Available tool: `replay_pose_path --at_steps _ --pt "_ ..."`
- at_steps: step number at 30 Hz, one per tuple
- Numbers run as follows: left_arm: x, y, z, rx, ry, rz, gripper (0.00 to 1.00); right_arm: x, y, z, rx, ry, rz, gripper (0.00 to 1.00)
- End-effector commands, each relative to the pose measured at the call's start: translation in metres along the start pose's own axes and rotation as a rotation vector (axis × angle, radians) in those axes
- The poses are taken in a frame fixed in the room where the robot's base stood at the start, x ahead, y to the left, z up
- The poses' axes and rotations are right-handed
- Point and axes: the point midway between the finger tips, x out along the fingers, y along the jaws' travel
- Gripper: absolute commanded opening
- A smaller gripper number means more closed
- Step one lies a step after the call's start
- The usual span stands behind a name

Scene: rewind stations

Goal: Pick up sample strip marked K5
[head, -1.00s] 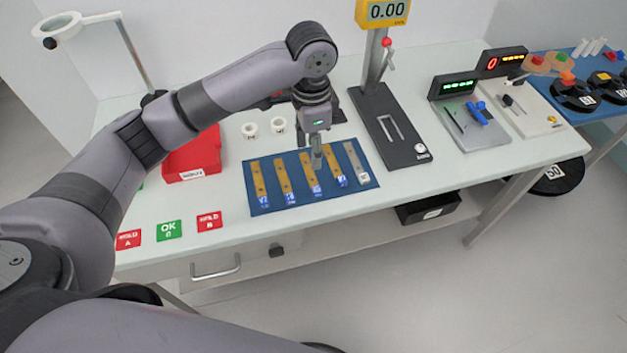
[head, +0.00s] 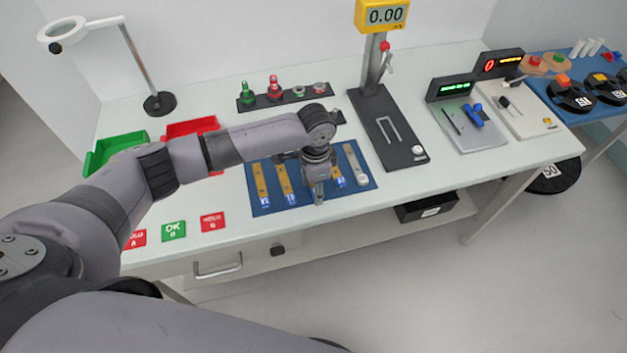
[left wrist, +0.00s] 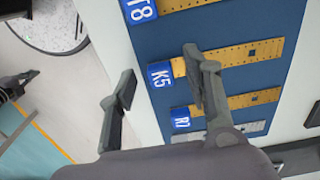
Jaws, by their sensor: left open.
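The strip marked K5 (left wrist: 235,56) is a yellow-brown flat bar with dark marks and a blue end label (left wrist: 160,75). It lies on the blue mat (left wrist: 215,28) between the strips T8 (left wrist: 139,11) and R7 (left wrist: 181,122). My left gripper (left wrist: 158,78) is open, its fingers on either side of the K5 label end in the left wrist view. I cannot tell how high above the mat the tips are. In the head view my left gripper (head: 319,197) hides most of K5. My right gripper is not in view.
A black scale stand (head: 390,130) stands just right of the mat. A dark rack (head: 285,97) with several fittings is behind. Green (head: 112,148) and red trays are at the left. The table front edge is close.

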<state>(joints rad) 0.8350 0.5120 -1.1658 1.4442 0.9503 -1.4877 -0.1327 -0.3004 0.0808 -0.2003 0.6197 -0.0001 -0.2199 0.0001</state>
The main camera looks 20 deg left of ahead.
Motion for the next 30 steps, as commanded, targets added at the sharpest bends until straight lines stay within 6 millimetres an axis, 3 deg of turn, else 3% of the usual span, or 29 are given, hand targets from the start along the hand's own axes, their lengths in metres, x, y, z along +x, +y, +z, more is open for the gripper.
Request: replay_pose_path --at_steps 8,27,30 --pt "0.0038 0.0000 -0.0001 0.001 0.000 -0.001 0.45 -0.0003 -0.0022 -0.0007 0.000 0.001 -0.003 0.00" --pt "0.0033 0.0000 -0.0001 0.000 0.000 -0.001 0.02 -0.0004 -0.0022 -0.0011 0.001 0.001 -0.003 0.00" --pt "0.0032 -0.0001 -0.0002 0.000 0.001 -0.001 0.00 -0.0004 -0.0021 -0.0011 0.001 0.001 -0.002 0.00"
